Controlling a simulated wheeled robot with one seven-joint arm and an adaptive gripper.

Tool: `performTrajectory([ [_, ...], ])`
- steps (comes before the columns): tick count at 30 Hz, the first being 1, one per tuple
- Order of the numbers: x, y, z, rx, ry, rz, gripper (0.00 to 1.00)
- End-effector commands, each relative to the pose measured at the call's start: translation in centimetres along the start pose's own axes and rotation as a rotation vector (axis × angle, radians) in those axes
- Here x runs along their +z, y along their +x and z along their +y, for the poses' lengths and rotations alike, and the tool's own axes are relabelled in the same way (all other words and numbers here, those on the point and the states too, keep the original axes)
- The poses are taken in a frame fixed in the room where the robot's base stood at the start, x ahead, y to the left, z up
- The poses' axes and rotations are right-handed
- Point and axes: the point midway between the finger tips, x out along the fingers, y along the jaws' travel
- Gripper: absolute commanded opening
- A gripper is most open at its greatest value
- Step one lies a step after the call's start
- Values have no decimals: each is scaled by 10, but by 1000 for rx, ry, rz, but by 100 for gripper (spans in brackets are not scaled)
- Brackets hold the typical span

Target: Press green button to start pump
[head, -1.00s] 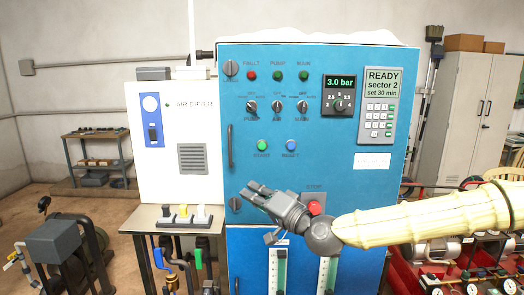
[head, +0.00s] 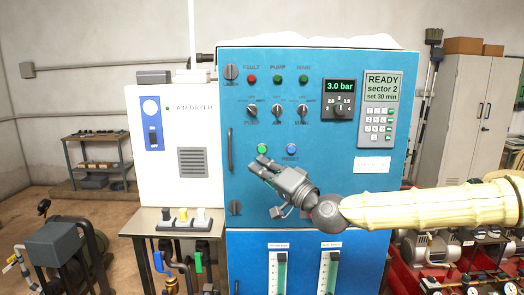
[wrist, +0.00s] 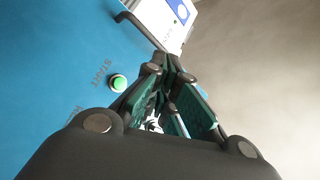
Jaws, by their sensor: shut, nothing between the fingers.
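The green START button (head: 262,149) sits on the blue control cabinet (head: 340,170), left of a blue button (head: 292,148). In the head view my gripper (head: 258,163) is just below the green button, its fingers pointing up and left. In the wrist view the green button (wrist: 118,83) with its START label shows left of my gripper (wrist: 170,68). The fingers are together and hold nothing. A gap shows between the fingertips and the button in the wrist view; in the head view I cannot tell the distance. The red stop button seen earlier is mostly hidden behind my wrist.
Above are rotary switches (head: 277,110), a pressure display (head: 339,86) and a keypad panel (head: 380,100). A cabinet handle (head: 229,149) juts out at left. A white air dryer (head: 180,150) stands left, with a small valve table (head: 178,227) below it. Red pump equipment stands at right.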

Motion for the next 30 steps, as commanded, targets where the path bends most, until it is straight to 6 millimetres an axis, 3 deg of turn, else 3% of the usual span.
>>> performTrajectory([
  [16, -28, 40, 32, 0, -2, 1, 0],
  [30, -35, 49, 35, 0, -1, -1, 0],
])
